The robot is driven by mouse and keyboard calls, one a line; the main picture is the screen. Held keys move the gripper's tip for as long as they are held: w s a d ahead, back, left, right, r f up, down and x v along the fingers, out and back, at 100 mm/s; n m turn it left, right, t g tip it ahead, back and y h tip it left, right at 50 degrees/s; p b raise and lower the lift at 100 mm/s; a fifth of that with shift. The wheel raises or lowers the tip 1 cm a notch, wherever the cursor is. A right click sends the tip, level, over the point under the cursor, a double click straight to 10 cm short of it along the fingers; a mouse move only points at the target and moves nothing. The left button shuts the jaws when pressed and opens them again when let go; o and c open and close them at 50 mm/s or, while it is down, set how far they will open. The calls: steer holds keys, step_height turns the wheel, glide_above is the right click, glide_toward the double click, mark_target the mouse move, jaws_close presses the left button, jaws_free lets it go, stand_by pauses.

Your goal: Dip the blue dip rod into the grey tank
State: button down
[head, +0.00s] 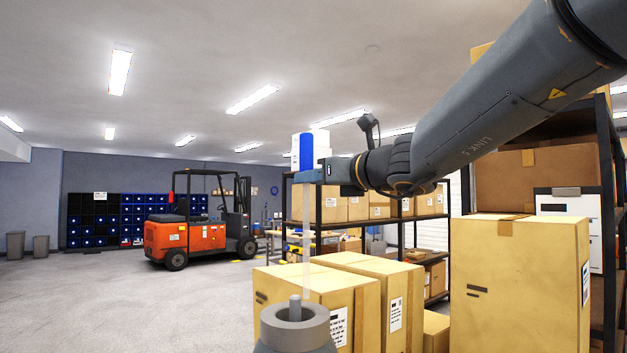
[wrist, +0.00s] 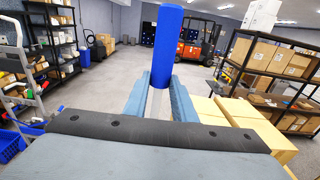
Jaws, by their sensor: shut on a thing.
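The dip rod has a blue handle (head: 306,152) and a long, pale, see-through shaft (head: 306,235), and it hangs upright. My gripper (head: 308,176) is shut on it just below the handle. In the wrist view the blue handle (wrist: 167,45) stands between the two blue-grey fingers (wrist: 160,98). The grey tank (head: 294,335) is at the bottom of the head view, with a round rim and a small grey stub in its mouth. The shaft's lower end shows close above the tank; whether it is inside the rim I cannot tell. The tank does not show in the wrist view.
Cardboard boxes (head: 368,270) stand close behind and right of the tank, with a larger box (head: 520,285) further right. Shelving with boxes stands behind. An orange forklift (head: 182,236) is at the back left. The floor (head: 120,305) at left is clear.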

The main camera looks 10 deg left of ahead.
mark_target(308, 263)
steer(key=shift+f+b, duration=0.65)
steer(key=shift+f, duration=0.2)
steer(key=shift+f+b, duration=8.65)
steer(key=shift+b, duration=0.5)
steer(key=shift+r, duration=0.15)
